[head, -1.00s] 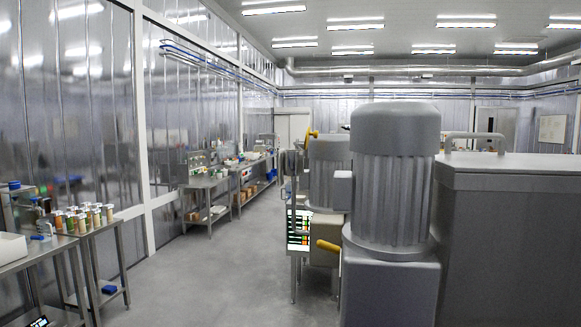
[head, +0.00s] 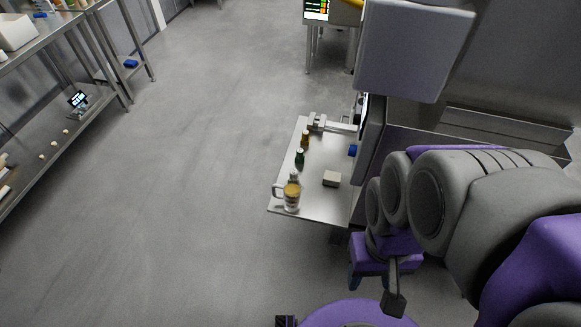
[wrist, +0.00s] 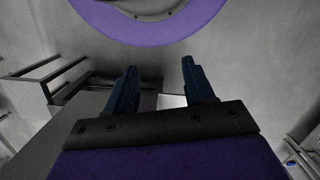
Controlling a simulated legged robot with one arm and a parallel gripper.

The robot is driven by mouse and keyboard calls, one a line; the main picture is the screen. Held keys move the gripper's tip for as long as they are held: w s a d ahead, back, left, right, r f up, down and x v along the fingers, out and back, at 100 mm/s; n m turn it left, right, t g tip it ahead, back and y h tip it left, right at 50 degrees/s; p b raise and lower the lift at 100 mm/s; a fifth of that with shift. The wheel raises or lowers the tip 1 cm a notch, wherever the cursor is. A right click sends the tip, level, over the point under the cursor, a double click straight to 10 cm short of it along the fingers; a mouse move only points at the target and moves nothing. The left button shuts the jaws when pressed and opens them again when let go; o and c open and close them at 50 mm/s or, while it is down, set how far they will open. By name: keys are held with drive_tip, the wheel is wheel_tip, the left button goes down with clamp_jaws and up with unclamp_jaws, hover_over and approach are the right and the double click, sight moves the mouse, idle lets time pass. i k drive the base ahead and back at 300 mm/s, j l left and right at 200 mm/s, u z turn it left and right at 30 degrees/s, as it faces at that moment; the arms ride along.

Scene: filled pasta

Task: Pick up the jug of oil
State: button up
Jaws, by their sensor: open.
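A clear jug with a side handle and amber content (head: 291,196) stands upright near the front left corner of a small steel side table (head: 318,208) in the head view. My gripper (wrist: 159,70) is open and empty in the wrist view, its two dark blue fingers apart. In the head view my folded arm is at the right, with its lower end right of and below the table, away from the jug. The jug does not show clearly in the wrist view.
A dark green bottle (head: 300,158), an amber bottle (head: 305,138) and a beige block (head: 332,179) share the table with the jug. A grey machine (head: 413,48) borders it on the right. Steel shelving (head: 70,110) stands at left. The floor between is clear.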

sight(292, 189)
drive_tip(key=k+j+z, duration=0.15)
drive_tip(key=k+j, duration=0.15)
drive_tip(key=j, duration=0.25)
drive_tip(key=k+j+z, duration=0.2)
drive_tip(key=k+j, duration=0.15)
drive_tip(key=j, duration=0.2)
drive_tip(key=k+j+z, duration=0.15)
drive_tip(key=k+j, duration=0.2)
drive_tip(key=j, duration=0.15)
